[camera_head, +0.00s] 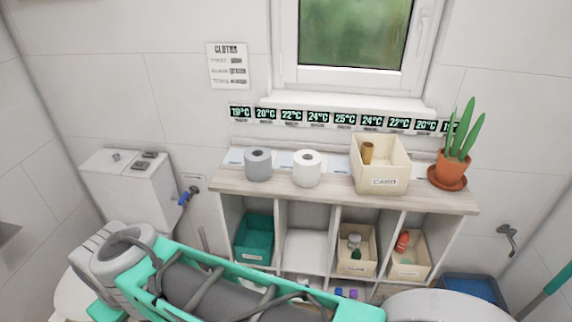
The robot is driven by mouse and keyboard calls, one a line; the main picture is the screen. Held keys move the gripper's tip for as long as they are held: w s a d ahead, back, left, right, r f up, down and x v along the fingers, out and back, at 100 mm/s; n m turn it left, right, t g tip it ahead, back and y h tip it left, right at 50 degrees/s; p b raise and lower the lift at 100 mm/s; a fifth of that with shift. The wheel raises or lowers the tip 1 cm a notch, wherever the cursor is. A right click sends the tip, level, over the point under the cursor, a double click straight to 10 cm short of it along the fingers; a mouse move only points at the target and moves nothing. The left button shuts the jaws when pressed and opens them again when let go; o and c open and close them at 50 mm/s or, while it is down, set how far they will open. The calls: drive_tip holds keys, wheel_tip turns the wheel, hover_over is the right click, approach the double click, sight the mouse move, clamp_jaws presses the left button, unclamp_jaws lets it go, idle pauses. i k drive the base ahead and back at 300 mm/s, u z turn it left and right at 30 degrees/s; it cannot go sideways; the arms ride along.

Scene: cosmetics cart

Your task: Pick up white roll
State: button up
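The white roll (307,168) stands upright on the wooden top of the shelf unit (329,191), left of a cream box. A grey roll (258,165) stands just to its left, with a small gap between them. My arm crosses the bottom of the view in teal and grey, in front of and below the shelf. My gripper's fingers do not show. Nothing is seen touching the white roll.
The cream box (391,181) holds a brown roll (367,152). A potted plant (448,176) stands at the shelf's right end. Bins fill lower compartments: teal (254,240) and cream (356,262). A toilet cistern (126,189) is at left. A window (350,45) is above.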

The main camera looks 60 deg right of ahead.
sight(306, 163)
drive_tip(key=i, duration=1.35)
drive_tip(key=z, duration=2.5)
drive_tip(key=i, duration=0.5)
drive_tip(key=u, duration=0.1)
